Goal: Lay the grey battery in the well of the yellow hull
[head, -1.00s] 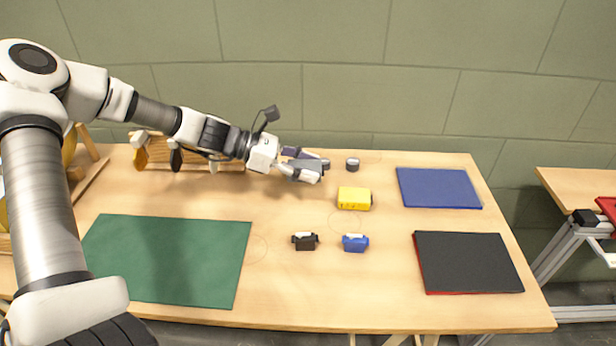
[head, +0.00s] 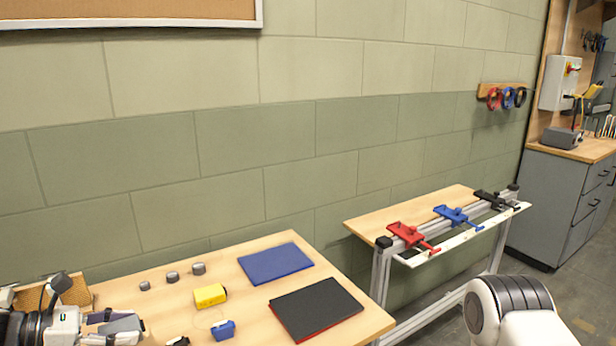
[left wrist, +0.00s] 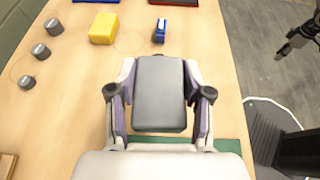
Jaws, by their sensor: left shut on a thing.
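The grey battery (left wrist: 160,98) is a flat grey block held between the two fingers of my left gripper (left wrist: 160,88). In the head view the left gripper (head: 116,337) and the battery (head: 123,322) are at the lower left edge, partly cut off. The yellow hull (head: 210,295) is a small yellow block on the table, beyond and to the right of the gripper. It also shows at the top of the left wrist view (left wrist: 104,28), apart from the battery. Its well cannot be made out. A dark gripper-like shape (left wrist: 296,40), likely my right gripper, shows over the floor; its jaws are unclear.
Small grey cylinders (head: 172,277) stand in a row behind the hull. A blue piece (head: 222,330) and a black piece (head: 178,341) lie in front. A blue mat (head: 275,263) and a black panel (head: 315,308) lie to the right. A clamp stand (head: 440,225) stands farther right.

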